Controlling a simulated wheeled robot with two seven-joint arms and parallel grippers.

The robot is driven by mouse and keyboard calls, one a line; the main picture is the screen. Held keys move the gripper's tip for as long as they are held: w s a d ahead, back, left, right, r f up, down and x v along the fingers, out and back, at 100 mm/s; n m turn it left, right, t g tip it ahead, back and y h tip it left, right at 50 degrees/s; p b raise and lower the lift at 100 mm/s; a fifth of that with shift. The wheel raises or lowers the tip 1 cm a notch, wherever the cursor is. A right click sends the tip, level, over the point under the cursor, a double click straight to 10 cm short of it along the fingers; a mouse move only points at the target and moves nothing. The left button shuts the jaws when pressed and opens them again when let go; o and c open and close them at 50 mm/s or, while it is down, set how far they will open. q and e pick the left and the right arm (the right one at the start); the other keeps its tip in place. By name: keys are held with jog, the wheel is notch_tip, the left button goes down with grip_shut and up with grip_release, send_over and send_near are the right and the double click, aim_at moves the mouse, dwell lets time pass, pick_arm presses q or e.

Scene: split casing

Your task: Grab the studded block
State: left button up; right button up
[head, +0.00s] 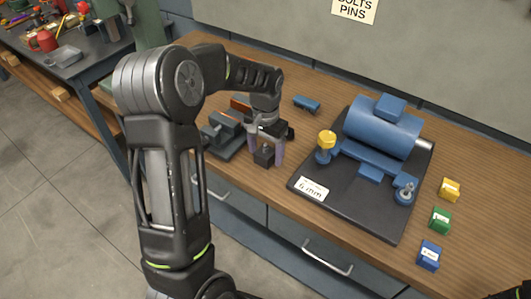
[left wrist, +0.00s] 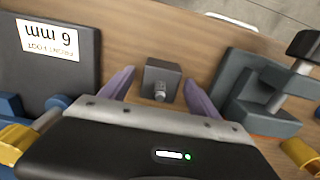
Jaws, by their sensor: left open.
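The studded block (head: 264,158) is a small dark grey cube on the wooden workbench, near its front edge. In the left wrist view the block (left wrist: 165,75) shows a short metal stud. My left gripper (head: 266,149) points down over it, with its two purple-grey fingers apart, one on each side of the block. In the left wrist view the gripper (left wrist: 157,90) is open, with visible gaps between the fingers and the block. The fingertips' exact height beside the block is hard to tell.
A dark board (head: 305,172) with a blue motor-like casing (head: 382,127) lies to the right. A grey vise (head: 222,132) stands close on the left. A small blue part (head: 306,103) lies behind. Yellow, green (head: 440,219) and blue boxes sit at the far right.

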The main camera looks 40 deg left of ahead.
pick_arm(q)
jog(key=shift+f, duration=0.65)
jog(key=shift+c, duration=0.3)
grip_shut()
dwell(0.4)
jog(key=shift+w+r, duration=0.1)
